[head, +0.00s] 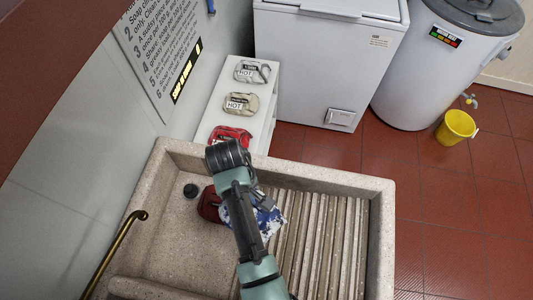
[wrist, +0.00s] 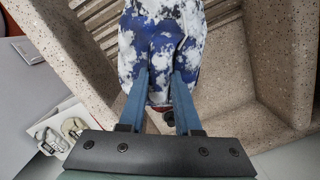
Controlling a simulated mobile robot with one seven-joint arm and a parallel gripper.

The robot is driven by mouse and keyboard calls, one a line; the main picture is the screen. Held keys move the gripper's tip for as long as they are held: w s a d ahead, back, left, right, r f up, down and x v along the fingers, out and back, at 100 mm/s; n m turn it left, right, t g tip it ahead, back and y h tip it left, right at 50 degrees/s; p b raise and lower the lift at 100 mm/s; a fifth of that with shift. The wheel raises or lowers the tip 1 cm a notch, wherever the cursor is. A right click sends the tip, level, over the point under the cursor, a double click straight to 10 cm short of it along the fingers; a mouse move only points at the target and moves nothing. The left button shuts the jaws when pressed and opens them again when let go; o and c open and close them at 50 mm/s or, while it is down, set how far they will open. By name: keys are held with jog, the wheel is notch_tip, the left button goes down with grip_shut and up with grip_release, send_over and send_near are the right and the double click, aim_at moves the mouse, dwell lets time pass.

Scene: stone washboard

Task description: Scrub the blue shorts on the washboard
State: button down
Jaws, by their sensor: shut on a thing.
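The blue shorts (wrist: 158,50), blue with white cloud-like patches, are between my gripper's fingers in the wrist view. They also show in the head view (head: 267,222), partly hidden by my arm, at the left edge of the washboard ridges. My gripper (wrist: 160,82) is shut on the shorts. In the head view its fingers (head: 264,203) are small and partly covered. The stone washboard (head: 335,235) has long ridges and fills the right part of the stone sink. I cannot tell whether the shorts touch the ridges.
A dark red item (head: 209,204) lies in the sink basin beside the shorts, near a black drain plug (head: 190,190). A white shelf (head: 262,127) behind holds several folded bundles, some labelled HOT. A brass rail (head: 116,250) runs along the left. The right ridges are clear.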

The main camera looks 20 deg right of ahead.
jog(key=s+d+f+n+h+p, duration=0.1)
jog(key=s+d+f+n, duration=0.1)
jog(key=s, duration=0.2)
jog(key=s+d+f+n+p, duration=0.1)
jog(key=s+d+f+n, duration=0.1)
jog(key=s+n, duration=0.15)
notch_tip(320, 180, down, 7)
jog(key=s+d+b, duration=0.1)
jog(key=b, duration=0.6)
jog(key=shift+s+d, duration=0.15)
jog(key=shift+s, duration=0.25)
jog(key=shift+s+d+f+m+b, duration=0.15)
jog(key=shift+f+m+b, duration=0.1)
jog(key=shift+f+b, duration=0.5)
